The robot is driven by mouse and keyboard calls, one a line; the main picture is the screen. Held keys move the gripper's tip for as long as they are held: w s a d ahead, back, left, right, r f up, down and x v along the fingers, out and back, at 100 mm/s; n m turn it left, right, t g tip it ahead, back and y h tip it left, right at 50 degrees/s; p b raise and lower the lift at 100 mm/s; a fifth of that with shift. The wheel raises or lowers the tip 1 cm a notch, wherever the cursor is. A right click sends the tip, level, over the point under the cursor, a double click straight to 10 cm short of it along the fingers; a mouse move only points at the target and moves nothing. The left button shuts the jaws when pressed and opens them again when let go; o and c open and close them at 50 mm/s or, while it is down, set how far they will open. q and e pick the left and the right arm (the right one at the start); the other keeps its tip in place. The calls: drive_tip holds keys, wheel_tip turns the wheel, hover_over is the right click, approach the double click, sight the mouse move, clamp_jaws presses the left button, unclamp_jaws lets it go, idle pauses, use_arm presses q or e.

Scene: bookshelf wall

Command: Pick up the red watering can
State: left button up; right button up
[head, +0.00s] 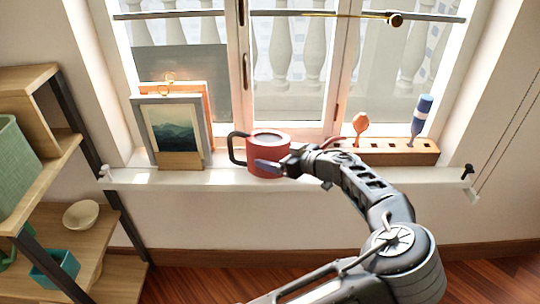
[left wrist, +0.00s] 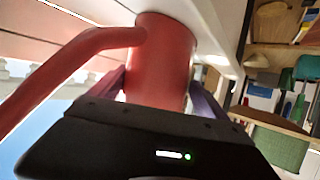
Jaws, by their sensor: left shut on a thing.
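The red watering can (head: 268,153) is at the window sill, upright, with its dark handle loop at the left and its thin spout pointing right behind my gripper. My left gripper (head: 277,163) reaches in from the right and is shut on the can's body. In the left wrist view, the red body (left wrist: 160,62) sits between the two fingers of the left gripper (left wrist: 160,92), and the spout runs off to the left. Whether the can's base touches the sill is hard to tell. My right gripper is not in view.
The white sill (head: 225,179) carries a framed picture (head: 177,132) left of the can and a wooden block holder (head: 400,152) with an orange and a blue-handled tool to the right. A wooden shelf (head: 62,220) stands at the left. The window is behind.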

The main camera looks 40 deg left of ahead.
use_arm(q)
drive_tip(key=c, duration=0.3)
wheel_tip(320, 180, up, 10)
drive_tip(key=shift+r+p, duration=0.1)
drive_tip(key=shift+p, duration=0.65)
drive_tip(key=c, duration=0.5)
drive_tip(key=shift+o, duration=0.2)
